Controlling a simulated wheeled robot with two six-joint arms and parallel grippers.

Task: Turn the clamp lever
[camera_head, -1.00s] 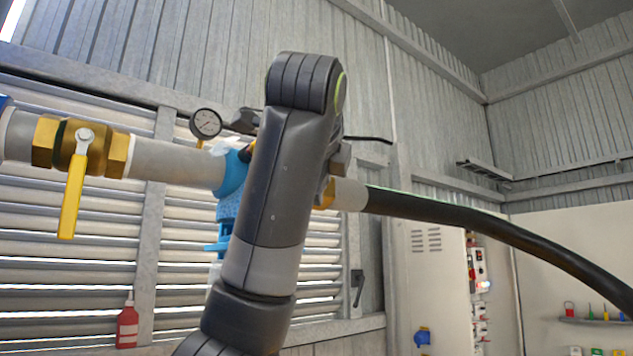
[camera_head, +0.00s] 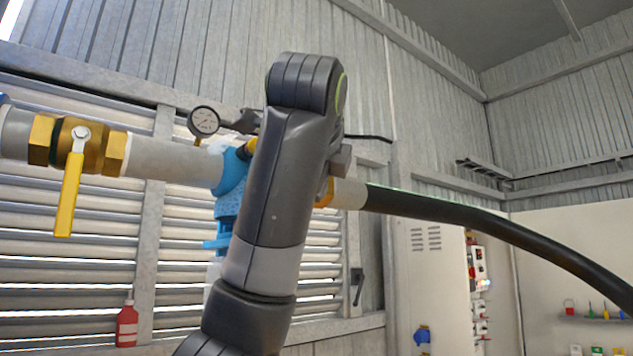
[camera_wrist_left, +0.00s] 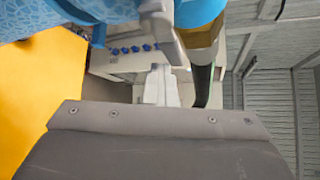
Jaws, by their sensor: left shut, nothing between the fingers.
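I cannot clearly single out the clamp lever. My left arm stands across the middle of the head view and hides its own gripper there, along with part of the pipe assembly. In the left wrist view my left gripper (camera_wrist_left: 160,85) is shut and empty, its pale fingers below a grey metal part (camera_wrist_left: 168,35). Whether they touch it I cannot tell. A blue fitting (camera_head: 233,180) shows left of my arm. A brass valve (camera_head: 112,153) with a yellow handle (camera_head: 69,195) hanging down is on the grey pipe at the left. My right gripper is not in view.
A round gauge (camera_head: 203,121) stands above the pipe (camera_head: 175,162). A black hose (camera_head: 450,211) runs right and down from behind my arm. A red bottle (camera_head: 126,326) is at the lower left. A pale cabinet (camera_head: 433,285) stands at the right.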

